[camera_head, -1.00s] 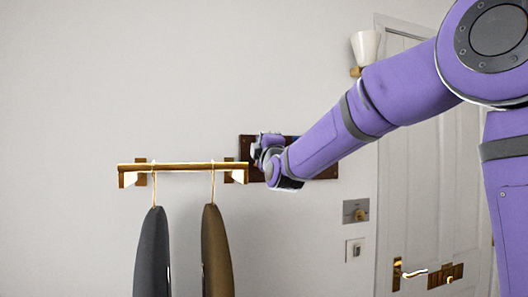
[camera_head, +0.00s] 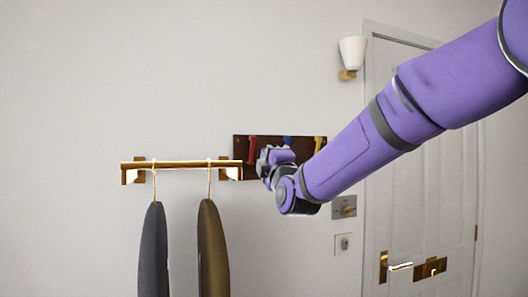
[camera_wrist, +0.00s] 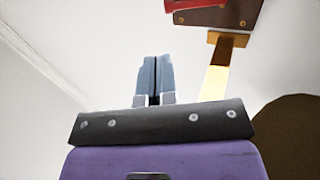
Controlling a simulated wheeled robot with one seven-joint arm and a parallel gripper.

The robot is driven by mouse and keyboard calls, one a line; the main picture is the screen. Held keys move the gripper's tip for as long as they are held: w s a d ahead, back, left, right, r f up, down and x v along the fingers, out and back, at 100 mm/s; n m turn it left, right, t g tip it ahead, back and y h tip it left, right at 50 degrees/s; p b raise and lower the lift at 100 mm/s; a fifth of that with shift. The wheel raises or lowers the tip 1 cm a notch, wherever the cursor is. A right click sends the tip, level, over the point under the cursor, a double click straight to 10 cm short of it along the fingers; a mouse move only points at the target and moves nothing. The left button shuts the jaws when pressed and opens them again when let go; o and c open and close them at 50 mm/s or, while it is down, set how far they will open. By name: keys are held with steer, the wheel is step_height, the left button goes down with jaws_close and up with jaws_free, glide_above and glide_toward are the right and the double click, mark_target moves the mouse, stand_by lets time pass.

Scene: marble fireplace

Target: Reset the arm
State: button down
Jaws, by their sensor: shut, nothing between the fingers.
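My gripper (camera_head: 265,162) is at the end of my purple arm, in front of the left part of a dark wooden board on the wall. In the wrist view, its two grey fingers (camera_wrist: 154,80) are together with nothing between them. Part of the board is hidden behind my wrist in the head view.
The board (camera_head: 242,142) carries red, blue and yellow pieces. A brass rail (camera_head: 180,164) holds a dark garment (camera_head: 153,250) and a brown garment (camera_head: 212,250) left of my gripper. A white door (camera_head: 425,200), wall lamp (camera_head: 352,55) and switches (camera_head: 343,207) are at right.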

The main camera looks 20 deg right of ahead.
steer(key=s+d+f+m+g, duration=0.1)
steer(key=s+f+m+g, duration=0.5)
steer(key=s, duration=0.5)
steer(key=s+d+f+m+g, duration=0.2)
steer(key=s+f+m+g, duration=0.4)
steer(key=s, duration=0.5)
steer(key=s+d+f+m+g, duration=0.2)
steer(key=s+f+m+g, duration=0.3)
steer(key=s, duration=0.6)
step_height(320, 180, down, 2)
steer(key=shift+s+d+f+m+g, duration=0.25)
steer(key=shift+m+g, duration=0.15)
steer(key=shift+m, duration=0.1)
